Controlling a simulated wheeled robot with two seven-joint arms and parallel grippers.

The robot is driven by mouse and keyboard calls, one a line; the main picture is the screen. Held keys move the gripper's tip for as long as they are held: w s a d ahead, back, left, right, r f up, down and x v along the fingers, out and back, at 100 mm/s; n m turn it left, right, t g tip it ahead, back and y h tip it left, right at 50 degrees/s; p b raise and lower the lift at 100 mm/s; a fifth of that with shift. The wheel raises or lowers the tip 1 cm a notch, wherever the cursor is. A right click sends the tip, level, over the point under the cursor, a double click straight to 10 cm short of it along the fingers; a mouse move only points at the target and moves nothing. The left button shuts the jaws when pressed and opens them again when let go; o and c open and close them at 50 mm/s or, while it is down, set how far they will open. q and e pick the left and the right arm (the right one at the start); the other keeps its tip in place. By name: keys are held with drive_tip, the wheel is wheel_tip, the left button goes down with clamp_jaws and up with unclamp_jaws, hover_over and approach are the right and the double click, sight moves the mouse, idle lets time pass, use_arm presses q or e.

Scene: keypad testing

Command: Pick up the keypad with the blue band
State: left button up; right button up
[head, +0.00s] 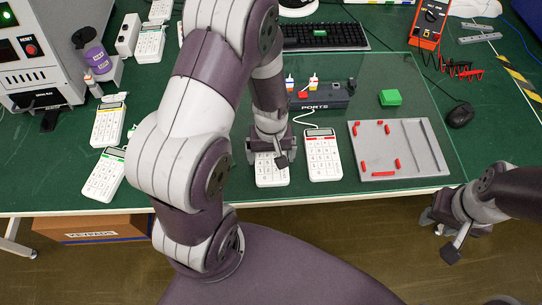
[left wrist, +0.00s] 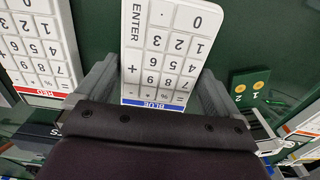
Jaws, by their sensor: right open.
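The keypad with the blue band (left wrist: 165,45) lies between the two fingers of my left gripper (left wrist: 160,72) in the left wrist view; its band reads BLUE. In the head view this white keypad (head: 271,175) lies near the table's front edge, its upper end hidden under my left gripper (head: 270,153). The fingers stand close along both sides of the keypad; whether they touch it I cannot tell. My right gripper (head: 441,231) is open and empty, off the table's front edge at the right.
A red-band keypad (head: 323,160) lies close to the right, beside a grey tray (head: 410,168) with red stops. A black ports box (head: 318,100) stands behind. Yellow-band (head: 107,127) and green-band (head: 103,178) keypads lie at the left. A mouse (head: 460,115) lies at the right.

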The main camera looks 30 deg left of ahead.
use_arm(q)
drive_tip(key=c, duration=0.7)
drive_tip(key=shift+o, duration=0.2)
drive_tip(key=shift+r, duration=0.1)
